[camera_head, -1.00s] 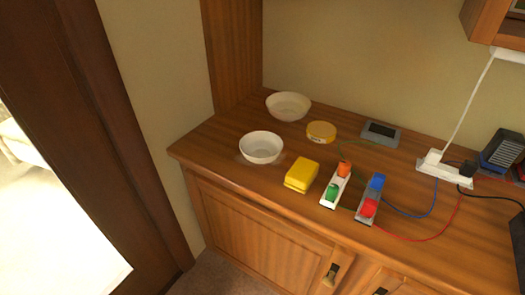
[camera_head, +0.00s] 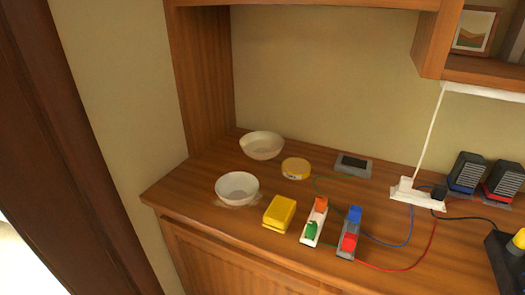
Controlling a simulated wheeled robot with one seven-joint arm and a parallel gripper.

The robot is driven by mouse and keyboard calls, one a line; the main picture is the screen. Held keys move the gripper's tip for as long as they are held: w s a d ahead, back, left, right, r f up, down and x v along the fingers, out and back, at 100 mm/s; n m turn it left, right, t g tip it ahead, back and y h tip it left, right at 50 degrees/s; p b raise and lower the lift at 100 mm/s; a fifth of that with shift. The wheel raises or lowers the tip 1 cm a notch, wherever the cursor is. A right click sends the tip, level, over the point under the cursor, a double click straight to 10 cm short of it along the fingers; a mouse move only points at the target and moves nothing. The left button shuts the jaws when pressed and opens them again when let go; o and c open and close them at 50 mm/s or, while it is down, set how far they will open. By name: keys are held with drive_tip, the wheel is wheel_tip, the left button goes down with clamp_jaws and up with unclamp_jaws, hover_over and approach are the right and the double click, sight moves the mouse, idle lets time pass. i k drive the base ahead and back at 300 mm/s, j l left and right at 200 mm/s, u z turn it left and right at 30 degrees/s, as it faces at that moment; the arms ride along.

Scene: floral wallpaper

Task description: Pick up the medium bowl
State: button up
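Two pale bowls stand upright on the wooden counter at its left end. One white bowl (camera_head: 237,187) is nearer the front edge. My gripper is not in view.
The wooden counter (camera_head: 185,190) also holds a yellow box (camera_head: 279,214), a round yellow tin (camera_head: 296,168), a grey device (camera_head: 353,165), plugs with coloured parts (camera_head: 315,222), a power strip (camera_head: 415,194) and cables. A cabinet hangs above right.

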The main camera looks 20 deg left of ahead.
sight(236, 189)
drive_tip(key=j, duration=0.95)
drive_tip(key=i+j, duration=0.15)
drive_tip(key=j, duration=0.75)
drive_tip(key=i+j, duration=0.15)
drive_tip(key=j, duration=0.15)
drive_tip(key=i+j, duration=0.15)
drive_tip(key=j, duration=0.2)
drive_tip(key=i+j, duration=0.2)
drive_tip(key=j, duration=0.15)
